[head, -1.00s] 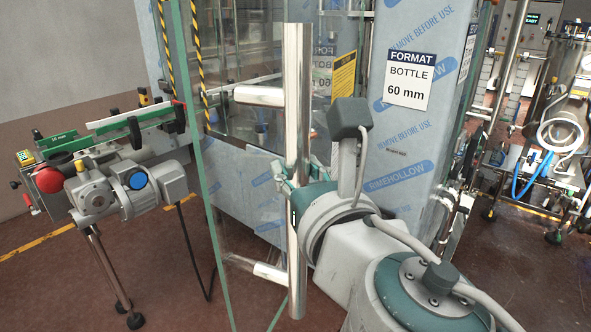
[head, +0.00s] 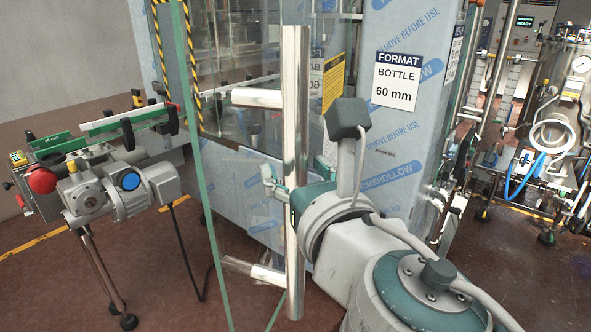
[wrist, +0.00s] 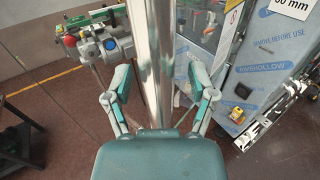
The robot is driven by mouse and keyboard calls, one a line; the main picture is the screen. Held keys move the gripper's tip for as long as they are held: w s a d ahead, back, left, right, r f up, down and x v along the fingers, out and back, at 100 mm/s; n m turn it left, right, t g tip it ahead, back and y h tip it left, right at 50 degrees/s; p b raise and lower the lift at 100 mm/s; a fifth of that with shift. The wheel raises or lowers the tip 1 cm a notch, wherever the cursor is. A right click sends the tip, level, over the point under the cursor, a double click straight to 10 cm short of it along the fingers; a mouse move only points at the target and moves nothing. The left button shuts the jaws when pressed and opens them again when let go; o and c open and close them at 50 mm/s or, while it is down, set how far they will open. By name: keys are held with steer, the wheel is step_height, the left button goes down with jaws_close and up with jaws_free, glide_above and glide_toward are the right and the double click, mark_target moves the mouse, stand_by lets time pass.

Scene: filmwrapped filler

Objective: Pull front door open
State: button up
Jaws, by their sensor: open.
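The front door (head: 215,215) is a clear glass panel with green edges. It stands swung out at an angle from the wrapped machine. Its handle is a tall upright chrome bar (head: 294,140) on two short horizontal posts. My gripper (wrist: 160,85) is open, with one finger on each side of the chrome bar (wrist: 150,60) in the wrist view. Gaps show between the bar and both fingers. In the head view the bar hides part of my gripper, and a green finger (head: 270,182) shows left of the bar.
The machine (head: 395,150) in blue-printed film stands behind the door. A conveyor with a grey motor (head: 120,195) and a metal leg stands at left. A steel tank unit (head: 565,100) with hoses is at right. Red-brown floor (head: 160,290) lies open below the door.

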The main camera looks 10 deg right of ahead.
steer(key=v, duration=0.3)
steer(key=shift+s+a, duration=0.1)
steer(key=shift+s, duration=0.2)
steer(key=shift+v, duration=2)
steer(key=shift+f, duration=0.1)
